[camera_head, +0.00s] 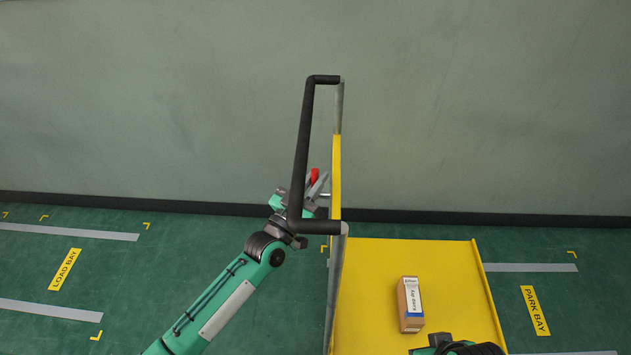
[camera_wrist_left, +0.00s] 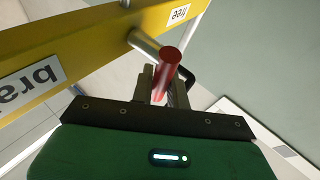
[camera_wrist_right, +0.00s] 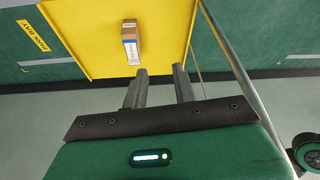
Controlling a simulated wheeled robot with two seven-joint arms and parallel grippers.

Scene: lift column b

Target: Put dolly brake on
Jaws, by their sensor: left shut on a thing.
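The yellow dolly (camera_head: 373,275) stands against the right side of my left arm, with a black-gripped push handle (camera_head: 302,145) and a yellow upright panel (camera_head: 337,170). The brake lever (camera_head: 315,174) has a red grip and sits on the panel's left side. My left gripper (camera_head: 319,189) is shut on the red lever. In the left wrist view the lever (camera_wrist_left: 168,65) lies between the fingers, with a "free" label (camera_wrist_left: 179,14) and a partly cut "bra" label (camera_wrist_left: 30,85) on the panel. My right gripper (camera_wrist_right: 161,72) is open and empty over the dolly deck.
A cardboard box (camera_head: 410,306) lies on the deck. Floor signs read "LOAD BAY" (camera_head: 65,269) at left and "PARK BAY" (camera_head: 535,311) at right. A grey-green wall (camera_head: 480,110) rises behind. The floor left of the dolly is clear apart from my arm.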

